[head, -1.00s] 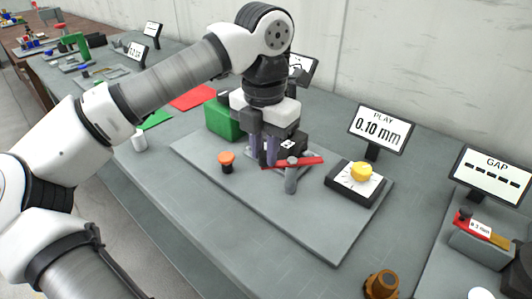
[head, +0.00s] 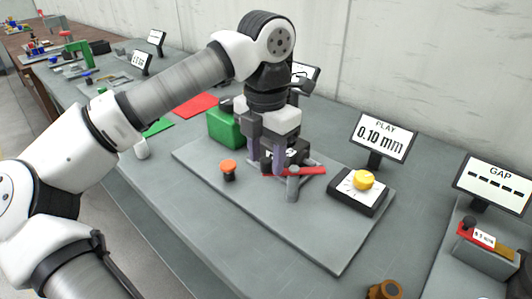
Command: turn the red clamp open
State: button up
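The red clamp (head: 312,171) is a flat red bar lying across the top of a short grey post (head: 292,189) on the grey plate. My gripper (head: 278,162) points down just behind and to the left of the bar, close to it. Its fingers partly overlap each other and the dark block in this view. Whether they touch the bar, and how far apart they are, is not clear. A display reading PLAY 0.10 mm (head: 383,137) stands behind and to the right.
A yellow knob (head: 363,180) on a black-framed dial box sits right of the post. An orange-topped button (head: 228,167) stands to the left. A green block (head: 223,128) is behind my gripper. The front of the plate (head: 320,235) is clear.

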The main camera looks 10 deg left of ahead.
notch_tip(320, 180, up, 14)
dwell(0.7)
jog(key=shift+f, duration=0.15)
